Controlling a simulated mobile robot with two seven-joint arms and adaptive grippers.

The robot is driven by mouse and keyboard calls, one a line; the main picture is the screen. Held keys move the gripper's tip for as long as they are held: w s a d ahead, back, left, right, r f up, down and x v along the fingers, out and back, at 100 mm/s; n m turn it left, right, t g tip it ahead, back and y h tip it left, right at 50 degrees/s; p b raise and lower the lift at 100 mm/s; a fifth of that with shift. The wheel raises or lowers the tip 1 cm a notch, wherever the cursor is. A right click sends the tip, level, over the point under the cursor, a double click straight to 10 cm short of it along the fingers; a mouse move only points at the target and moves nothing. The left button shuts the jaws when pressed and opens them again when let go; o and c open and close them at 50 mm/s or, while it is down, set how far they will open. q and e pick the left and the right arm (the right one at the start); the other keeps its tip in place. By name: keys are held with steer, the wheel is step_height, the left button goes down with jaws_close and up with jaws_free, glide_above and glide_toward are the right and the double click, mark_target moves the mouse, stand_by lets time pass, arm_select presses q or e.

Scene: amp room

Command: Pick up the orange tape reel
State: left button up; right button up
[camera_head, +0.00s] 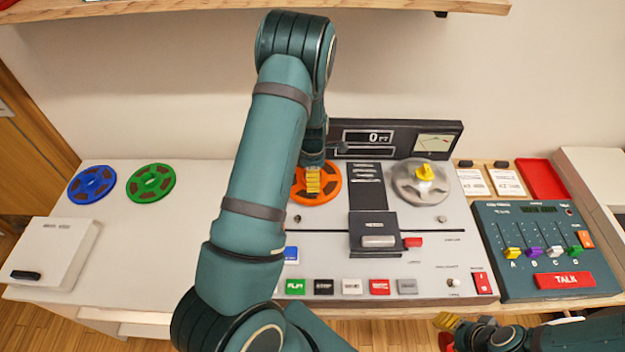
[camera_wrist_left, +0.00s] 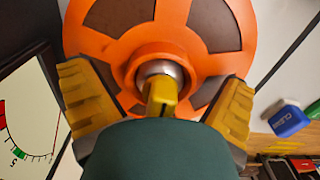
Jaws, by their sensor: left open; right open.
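The orange tape reel (camera_head: 318,190) lies on the left side of the tape machine's deck, partly hidden behind my left arm. In the left wrist view the orange reel (camera_wrist_left: 160,30) fills the top, with a raised orange hub around a silver centre and a yellow knob (camera_wrist_left: 162,92). My left gripper (camera_head: 313,180) is over the reel. Its yellow fingers (camera_wrist_left: 161,105) are open on either side of the hub; whether they touch the reel I cannot tell. My right gripper (camera_head: 447,322) is open and empty near the lower edge, in front of the machine.
A silver reel (camera_head: 408,188) with a yellow knob sits on the right of the deck. Blue (camera_head: 91,185) and green (camera_head: 151,183) reels lie on the left counter. A mixer panel (camera_head: 520,240) stands at right. A wooden shelf (camera_head: 400,4) hangs above.

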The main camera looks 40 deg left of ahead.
arm_select(q)
steer(key=c, duration=1.4)
steer(key=shift+r, duration=0.1)
